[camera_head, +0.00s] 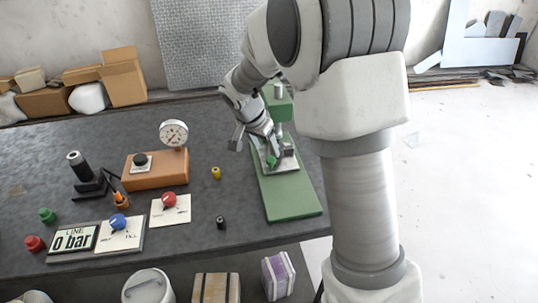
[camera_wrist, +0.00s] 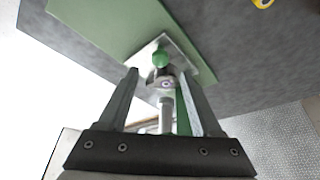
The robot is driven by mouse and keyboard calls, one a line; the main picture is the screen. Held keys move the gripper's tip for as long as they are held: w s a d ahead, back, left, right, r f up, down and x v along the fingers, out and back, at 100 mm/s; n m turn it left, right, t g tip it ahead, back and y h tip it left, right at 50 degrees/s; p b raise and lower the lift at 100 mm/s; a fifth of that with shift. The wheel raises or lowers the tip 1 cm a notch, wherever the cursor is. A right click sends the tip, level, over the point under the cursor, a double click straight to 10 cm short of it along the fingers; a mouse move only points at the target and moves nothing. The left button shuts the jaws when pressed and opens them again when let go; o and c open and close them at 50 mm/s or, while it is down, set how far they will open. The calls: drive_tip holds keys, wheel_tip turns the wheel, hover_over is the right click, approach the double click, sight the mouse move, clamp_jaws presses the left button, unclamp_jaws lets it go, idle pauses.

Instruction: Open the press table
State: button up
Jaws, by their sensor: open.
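The green press (camera_head: 290,197) stands at the right end of the dark table, with its flat base toward the front and a green head (camera_head: 277,103) at the back. A silver plate (camera_head: 287,164), which looks like the press table, lies on the base. A green knob (camera_head: 271,161) sits at it; the knob also shows in the wrist view (camera_wrist: 161,59). My gripper (camera_head: 256,150) is open beside the plate. In the wrist view its fingers (camera_wrist: 158,78) stand apart on either side of the knob's line. I cannot tell whether they touch it. My arm hides part of the press.
A gauge (camera_head: 173,134) on an orange block (camera_head: 157,170) stands left of the press. Boxes (camera_head: 123,76) are behind the table.

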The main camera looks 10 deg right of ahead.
sight(270, 159)
drive_tip(key=x, duration=0.6)
drive_tip(key=shift+c, duration=0.3)
clamp_jaws()
idle(1.1)
